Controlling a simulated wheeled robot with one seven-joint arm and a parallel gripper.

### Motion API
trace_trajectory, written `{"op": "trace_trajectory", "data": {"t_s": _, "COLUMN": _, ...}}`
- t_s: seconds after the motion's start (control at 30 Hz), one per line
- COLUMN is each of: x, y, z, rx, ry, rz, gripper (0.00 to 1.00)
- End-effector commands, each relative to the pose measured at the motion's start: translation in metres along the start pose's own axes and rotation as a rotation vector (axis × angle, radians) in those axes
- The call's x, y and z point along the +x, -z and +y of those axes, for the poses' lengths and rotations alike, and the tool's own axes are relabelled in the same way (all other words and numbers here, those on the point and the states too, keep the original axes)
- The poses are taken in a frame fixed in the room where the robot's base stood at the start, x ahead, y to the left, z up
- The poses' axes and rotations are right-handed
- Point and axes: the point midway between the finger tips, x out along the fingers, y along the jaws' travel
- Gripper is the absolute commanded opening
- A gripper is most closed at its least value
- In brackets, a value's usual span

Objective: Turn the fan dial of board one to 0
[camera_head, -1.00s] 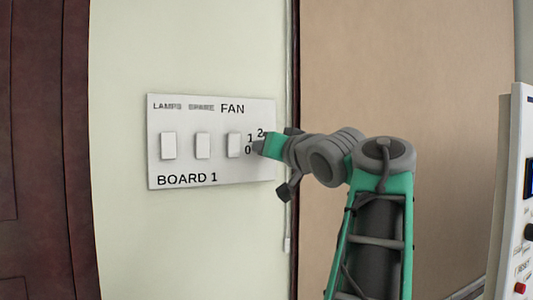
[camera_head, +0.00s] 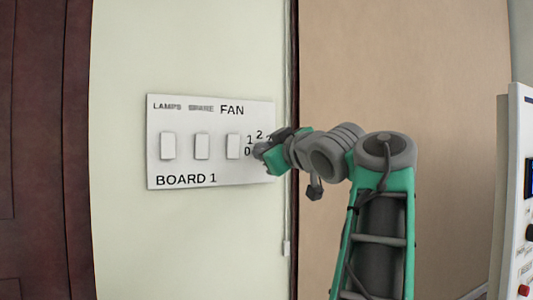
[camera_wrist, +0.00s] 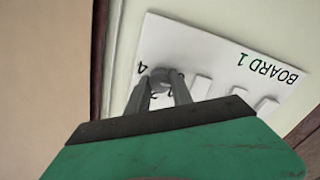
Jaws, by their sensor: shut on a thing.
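Board one (camera_head: 224,170) is a white panel on the pale wall, marked BOARD 1 and FAN, with the digits 0, 1 and 2 showing at its right side. My gripper (camera_head: 260,152) is at the board's right end and covers the dial in the head view. In the wrist view the board (camera_wrist: 215,62) appears upside down and tilted. There the grey fan dial (camera_wrist: 165,77) sits between the two fingertips of my gripper (camera_wrist: 162,88), which are shut on it. The digit 4 shows beside it. Which digit the dial points to cannot be told.
Three white rocker switches, the nearest of them (camera_head: 233,146) beside the dial digits, line the board. A dark door (camera_head: 40,150) stands at the left. A panel with a red button (camera_head: 523,290) stands at the far right. The tan wall surface (camera_head: 400,60) is bare.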

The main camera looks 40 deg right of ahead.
Motion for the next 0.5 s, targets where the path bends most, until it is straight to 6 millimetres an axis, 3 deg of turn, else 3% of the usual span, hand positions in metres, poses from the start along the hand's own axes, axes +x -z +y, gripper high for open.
{"op": "trace_trajectory", "data": {"t_s": 0.5, "x": 0.0, "y": -0.0001, "z": 0.0001, "rx": -0.068, "ry": 0.001, "rz": 0.0, "gripper": 0.0}}
